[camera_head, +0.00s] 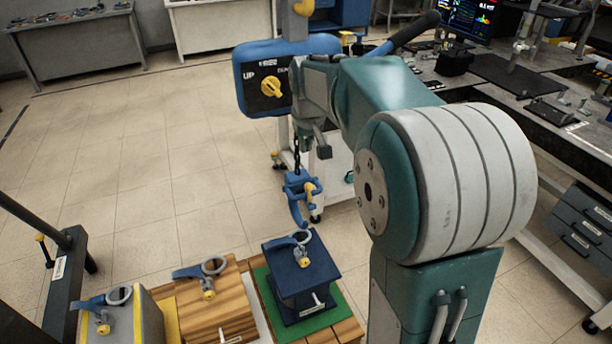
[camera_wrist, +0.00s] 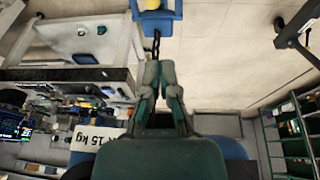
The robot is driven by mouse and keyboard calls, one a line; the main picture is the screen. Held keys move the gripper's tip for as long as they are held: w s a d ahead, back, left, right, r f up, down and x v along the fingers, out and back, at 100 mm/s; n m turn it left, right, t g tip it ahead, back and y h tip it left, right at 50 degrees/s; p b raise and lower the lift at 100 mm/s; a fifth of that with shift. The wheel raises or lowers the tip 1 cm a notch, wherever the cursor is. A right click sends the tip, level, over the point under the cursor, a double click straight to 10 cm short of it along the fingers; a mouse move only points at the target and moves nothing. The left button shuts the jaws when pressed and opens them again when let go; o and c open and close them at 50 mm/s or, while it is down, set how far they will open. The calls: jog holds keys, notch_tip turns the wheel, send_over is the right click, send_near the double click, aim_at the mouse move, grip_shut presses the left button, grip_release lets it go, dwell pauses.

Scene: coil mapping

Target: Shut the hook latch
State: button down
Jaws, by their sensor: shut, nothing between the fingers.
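A blue crane hook (camera_head: 297,207) hangs on a dark chain (camera_head: 297,155) below the blue hoist box. A yellow latch part (camera_head: 310,189) shows at its right side; I cannot tell whether the latch is open or closed. My gripper (camera_head: 320,148) is beside the chain, above the hook. In the wrist view my gripper (camera_wrist: 159,78) has its fingertips together and empty. The chain (camera_wrist: 156,45) runs just past the tips, and the blue hook block (camera_wrist: 153,16) is cut off at the top edge.
The blue hoist box (camera_head: 272,85) with a yellow knob hangs behind. Below stand a dark blue block (camera_head: 300,270), a wooden block (camera_head: 212,305) and a grey-yellow block (camera_head: 125,318), each with a ring lug on top. A cluttered workbench (camera_head: 500,75) is at right. Open floor lies left.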

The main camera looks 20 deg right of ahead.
aim_at(307, 184)
jog(key=x, duration=1.3)
jog(key=shift+s+d, duration=0.3)
jog(key=shift+d+f, duration=0.2)
jog(key=shift+f, duration=0.4)
